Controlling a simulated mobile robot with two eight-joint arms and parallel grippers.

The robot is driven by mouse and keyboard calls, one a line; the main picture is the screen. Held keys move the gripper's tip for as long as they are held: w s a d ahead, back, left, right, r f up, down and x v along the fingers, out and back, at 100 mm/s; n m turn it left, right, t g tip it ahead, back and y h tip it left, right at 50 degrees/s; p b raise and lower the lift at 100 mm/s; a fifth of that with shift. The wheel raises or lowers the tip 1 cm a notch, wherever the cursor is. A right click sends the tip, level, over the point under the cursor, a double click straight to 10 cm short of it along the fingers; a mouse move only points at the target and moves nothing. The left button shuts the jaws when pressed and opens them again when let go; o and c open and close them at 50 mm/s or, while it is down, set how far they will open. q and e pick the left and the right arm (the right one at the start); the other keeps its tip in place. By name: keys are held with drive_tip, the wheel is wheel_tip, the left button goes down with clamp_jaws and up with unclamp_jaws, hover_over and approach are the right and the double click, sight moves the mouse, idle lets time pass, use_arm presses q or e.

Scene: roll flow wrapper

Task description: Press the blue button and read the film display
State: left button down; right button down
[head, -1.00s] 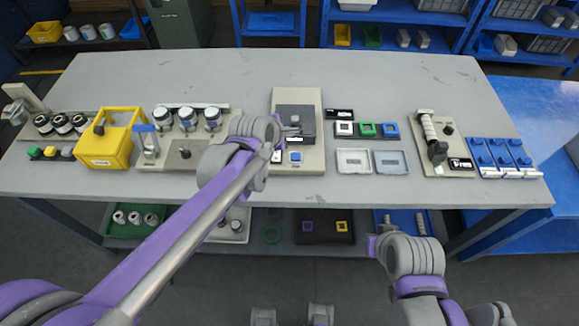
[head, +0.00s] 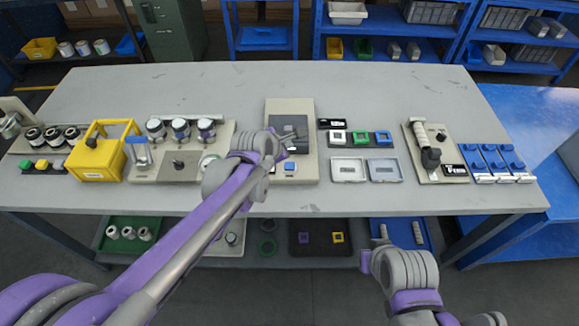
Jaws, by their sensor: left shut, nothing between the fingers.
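The blue button (head: 290,167) sits at the front of a beige panel (head: 290,106) in the middle of the table, below a dark grey box (head: 296,125). My left gripper (head: 291,136) is shut and empty. Its fingertips show over the dark box, behind the button and apart from it in the picture; their height is unclear. My left wrist hides the panel's left edge. A small black display with light marks (head: 455,170) is on the beige roll station at the right; I cannot read it or tell whether it is the film display.
White, green and blue square pieces (head: 361,137) and two pale trays (head: 348,169) lie right of the panel. A yellow box (head: 98,160) and a station with jars (head: 181,130) stand left. The table's back strip (head: 220,85) is clear.

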sight(287, 168)
use_arm(q)
wheel_tip(287, 168, down, 7)
drive_tip(key=b, duration=0.4)
idle(1.9)
drive_tip(key=shift+f+b, duration=0.35)
drive_tip(key=shift+b, duration=0.1)
drive_tip(key=shift+f+b, duration=0.3)
drive_tip(key=shift+f, duration=0.15)
idle(0.4)
drive_tip(key=shift+r, duration=0.15)
drive_tip(key=shift+r+p, duration=0.7)
drive_tip(key=shift+r, duration=0.05)
wheel_tip(287, 168, up, 5)
drive_tip(key=p, duration=0.3)
drive_tip(key=shift+p, duration=0.3)
